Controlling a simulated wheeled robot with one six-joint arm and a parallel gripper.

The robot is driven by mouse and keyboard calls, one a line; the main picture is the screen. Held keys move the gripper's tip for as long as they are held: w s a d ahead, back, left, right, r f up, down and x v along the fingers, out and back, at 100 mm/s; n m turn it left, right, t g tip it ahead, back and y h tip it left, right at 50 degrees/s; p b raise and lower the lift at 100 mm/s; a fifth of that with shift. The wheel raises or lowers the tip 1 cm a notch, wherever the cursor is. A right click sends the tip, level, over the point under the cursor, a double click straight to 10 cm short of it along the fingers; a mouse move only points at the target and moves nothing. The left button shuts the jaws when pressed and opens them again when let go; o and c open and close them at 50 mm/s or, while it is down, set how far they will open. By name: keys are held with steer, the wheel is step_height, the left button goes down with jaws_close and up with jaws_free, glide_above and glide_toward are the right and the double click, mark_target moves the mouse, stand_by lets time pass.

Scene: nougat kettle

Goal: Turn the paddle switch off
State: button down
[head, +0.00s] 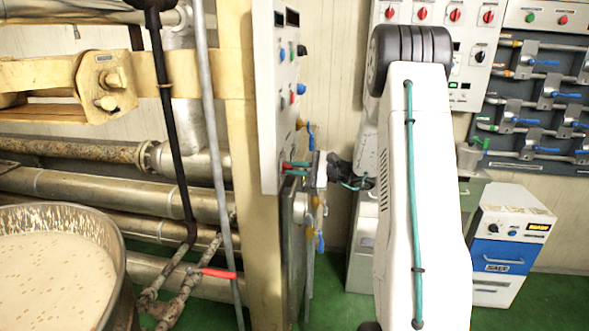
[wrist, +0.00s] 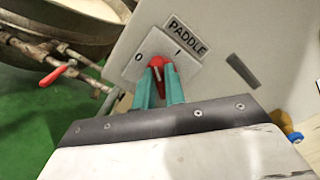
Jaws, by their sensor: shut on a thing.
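The paddle switch is a red knob (wrist: 157,63) on a pale plate (wrist: 193,73) below a PADDLE label (wrist: 187,37). The plate is marked 0 on the left and I on the right. My gripper (wrist: 158,76) has its teal fingers shut on the knob, one on each side. The fingers cover part of the knob, so I cannot tell exactly which mark it points to. In the head view, my gripper (head: 296,165) meets the side-on white control panel (head: 267,110) at its lower part.
A kettle of pale nougat (head: 55,265) stands at the left, beside pipes and a red-handled valve (head: 218,273). Other knobs and lamps (head: 300,88) jut from the panel above my gripper. Green floor shows between.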

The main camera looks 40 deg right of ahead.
steer(key=shift+f+n, duration=0.15)
steer(key=shift+n, duration=3.65)
steer(key=c, duration=1.5)
jaws_free()
steer(key=shift+o, duration=0.2)
steer(key=shift+s, duration=0.1)
steer(key=v, duration=0.7)
steer(key=shift+s+d, duration=0.2)
steer(key=shift+d, duration=0.1)
